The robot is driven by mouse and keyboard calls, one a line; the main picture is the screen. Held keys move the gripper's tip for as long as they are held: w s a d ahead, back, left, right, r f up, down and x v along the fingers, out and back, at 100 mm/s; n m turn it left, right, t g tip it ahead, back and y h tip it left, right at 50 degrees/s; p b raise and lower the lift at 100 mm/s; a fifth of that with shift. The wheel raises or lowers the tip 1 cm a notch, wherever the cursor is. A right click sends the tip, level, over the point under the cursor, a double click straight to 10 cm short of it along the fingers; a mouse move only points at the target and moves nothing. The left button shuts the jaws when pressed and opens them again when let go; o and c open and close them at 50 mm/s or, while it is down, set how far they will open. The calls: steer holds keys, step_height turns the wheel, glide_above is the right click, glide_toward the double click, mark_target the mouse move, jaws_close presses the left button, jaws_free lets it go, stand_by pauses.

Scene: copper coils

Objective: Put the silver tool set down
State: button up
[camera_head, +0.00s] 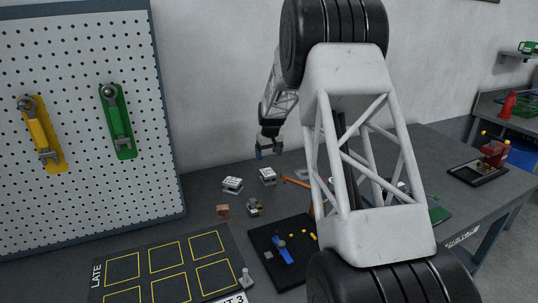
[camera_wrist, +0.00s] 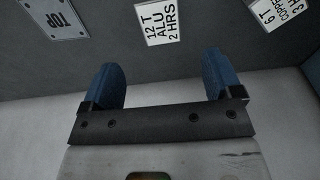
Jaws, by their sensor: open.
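My gripper (camera_head: 269,150) hangs above the back of the dark bench in the head view. In the wrist view its two blue fingers (camera_wrist: 165,82) are wide apart with nothing between them. I cannot clearly pick out a silver tool in either view. A grey metal plate marked TOP (camera_wrist: 57,19) lies at the upper left of the wrist view, apart from the fingers. The yellow tool (camera_head: 41,134) and the green tool (camera_head: 117,122) hang on the pegboard (camera_head: 75,80). My arm hides part of the bench.
Two labelled blocks, one marked ALU (camera_wrist: 158,22) and one marked COPPER (camera_wrist: 283,12), sit on the bench below my gripper. A copper cube (camera_head: 223,211), a black tray (camera_head: 262,246) with small parts and a yellow-squared mat (camera_head: 138,262) lie nearer. A red device (camera_head: 494,153) stands far right.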

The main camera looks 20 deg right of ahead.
steer(key=shift+r, duration=0.1)
steer(key=s+a+r, duration=0.5)
steer(key=s+r, duration=0.1)
steer(key=s, duration=0.3)
steer(key=s+a+r, duration=0.5)
steer(key=s+a, duration=0.1)
steer(key=s, duration=0.3)
steer(key=s+a+r, duration=0.5)
steer(key=s+r, duration=0.1)
steer(key=s, duration=0.3)
steer(key=s+a+f, duration=0.1)
steer(key=s+a, duration=0.1)
steer(key=s, duration=0.8)
steer(key=s+a, duration=0.3)
steer(key=s, duration=0.7)
steer(key=s+a+f+t, duration=0.1)
steer(key=s+a, duration=0.2)
steer(key=s, duration=0.8)
steer(key=shift+f, duration=0.3)
